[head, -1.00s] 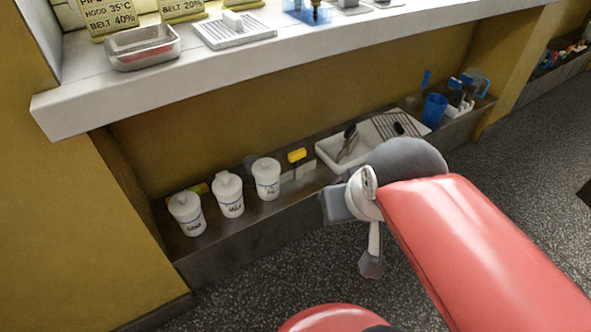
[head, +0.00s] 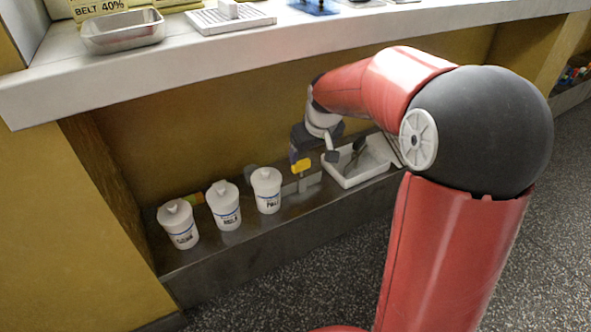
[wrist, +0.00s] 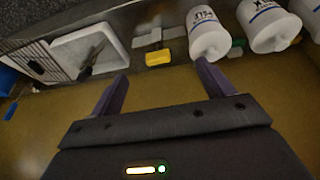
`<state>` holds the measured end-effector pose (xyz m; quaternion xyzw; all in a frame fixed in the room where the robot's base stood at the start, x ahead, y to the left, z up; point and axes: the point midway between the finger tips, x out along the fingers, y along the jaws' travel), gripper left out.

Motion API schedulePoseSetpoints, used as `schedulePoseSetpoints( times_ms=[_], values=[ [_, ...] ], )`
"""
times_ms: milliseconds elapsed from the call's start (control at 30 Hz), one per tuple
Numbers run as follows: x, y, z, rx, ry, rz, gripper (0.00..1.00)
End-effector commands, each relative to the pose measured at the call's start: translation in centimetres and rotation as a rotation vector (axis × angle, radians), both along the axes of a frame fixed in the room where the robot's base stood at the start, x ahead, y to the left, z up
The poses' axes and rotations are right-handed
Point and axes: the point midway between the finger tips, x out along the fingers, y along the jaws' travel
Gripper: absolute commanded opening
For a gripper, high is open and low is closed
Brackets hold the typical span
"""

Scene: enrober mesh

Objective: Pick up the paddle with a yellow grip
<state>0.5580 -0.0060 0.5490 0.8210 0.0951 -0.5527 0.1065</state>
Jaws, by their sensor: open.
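The paddle with a yellow grip (head: 301,166) stands on the lower shelf, beside the rightmost white tub. In the wrist view its yellow grip (wrist: 158,58) lies just beyond the open fingertips, roughly centred between them. The rest of the paddle is hard to make out against the metal behind it. My gripper (wrist: 160,75) is open and empty. In the head view it hangs close above and behind the yellow grip, partly hidden by my wrist.
Several white lidded tubs (head: 224,206) stand left of the paddle. A white tray (head: 357,168) with a dark-handled tool is to its right. The white counter (head: 230,56) overhangs the shelf, and a yellow wall is behind.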

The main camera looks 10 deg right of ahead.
Motion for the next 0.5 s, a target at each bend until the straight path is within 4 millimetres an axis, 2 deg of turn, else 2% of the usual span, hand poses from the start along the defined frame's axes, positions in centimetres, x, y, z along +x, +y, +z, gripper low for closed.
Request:
schedulePoseSetpoints(
  times_ms=[33,200,500],
  values=[
    [1.8,-0.4,-2.4,0.018,0.009,0.010,0.80],
    [5.5,-0.9,-6.2,0.057,0.008,0.042,0.80],
    [7.4,-0.8,-9.1,0.072,0.006,0.053,0.80]
  ],
)
